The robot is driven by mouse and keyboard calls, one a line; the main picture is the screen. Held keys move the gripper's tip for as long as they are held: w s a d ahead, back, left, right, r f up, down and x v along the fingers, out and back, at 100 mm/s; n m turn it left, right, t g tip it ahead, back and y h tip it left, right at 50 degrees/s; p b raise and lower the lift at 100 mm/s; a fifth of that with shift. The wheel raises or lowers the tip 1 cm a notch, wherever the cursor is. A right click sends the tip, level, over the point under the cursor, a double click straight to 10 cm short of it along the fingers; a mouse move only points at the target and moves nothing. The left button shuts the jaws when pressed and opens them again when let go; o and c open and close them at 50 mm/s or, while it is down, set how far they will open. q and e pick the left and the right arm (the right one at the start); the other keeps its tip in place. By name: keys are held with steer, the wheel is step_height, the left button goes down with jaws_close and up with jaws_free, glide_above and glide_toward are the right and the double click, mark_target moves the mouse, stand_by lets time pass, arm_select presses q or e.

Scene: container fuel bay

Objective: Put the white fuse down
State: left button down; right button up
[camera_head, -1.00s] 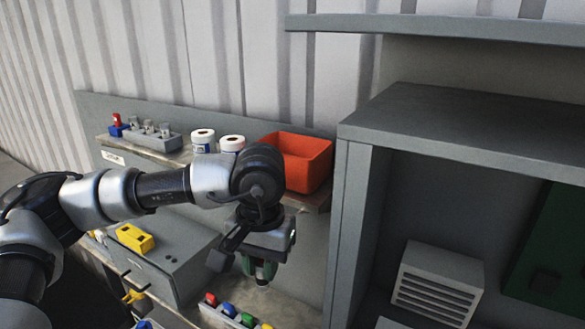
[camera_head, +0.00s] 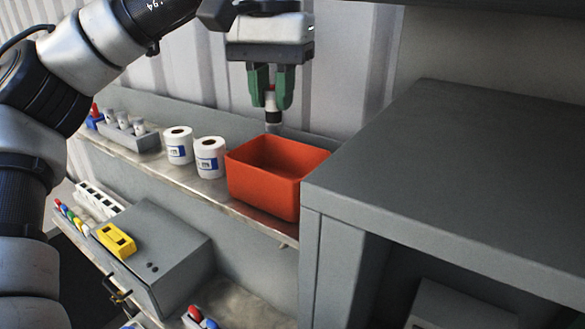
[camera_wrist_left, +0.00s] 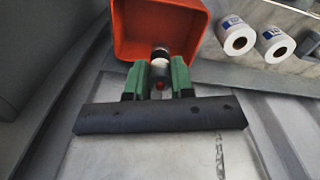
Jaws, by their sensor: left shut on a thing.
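My left gripper (camera_head: 271,98) points down with green fingers, shut on the white fuse (camera_head: 273,118). The fuse hangs upright, red at its top, with a pale body and greyish lower end below the fingertips. In the left wrist view the fuse (camera_wrist_left: 160,62) sits between the green fingers (camera_wrist_left: 159,78), showing a white band and a red spot. The gripper is above the orange-red bin (camera_head: 262,190), near its back side in the head view. The fuse's lower end overlaps the bin's back rim in that view; contact cannot be told. My right gripper is not in view.
Two white rolls (camera_head: 209,157) stand left of the bin on the shelf. A grey holder (camera_head: 130,133) with several pale cylinders is farther left. A grey cabinet (camera_head: 430,170) stands close on the right. Below are a grey box (camera_head: 165,250) and a yellow device (camera_head: 116,240).

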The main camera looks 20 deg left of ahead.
mark_target(277, 132)
arm_select(q)
steer(key=f, duration=0.5)
steer(key=shift+d+f, duration=0.15)
steer(key=shift+d, duration=0.1)
steer(key=shift+a+f, duration=0.1)
steer(key=shift+f, duration=2.05)
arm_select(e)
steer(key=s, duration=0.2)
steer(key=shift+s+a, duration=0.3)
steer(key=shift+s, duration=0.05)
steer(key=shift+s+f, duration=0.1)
arm_select(q)
steer(key=shift+f, duration=0.3)
steer(key=c, duration=1)
jaws_free()
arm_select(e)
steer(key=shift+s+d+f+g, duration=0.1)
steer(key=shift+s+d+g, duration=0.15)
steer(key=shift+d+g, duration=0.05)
arm_select(q)
steer(key=shift+r, duration=0.1)
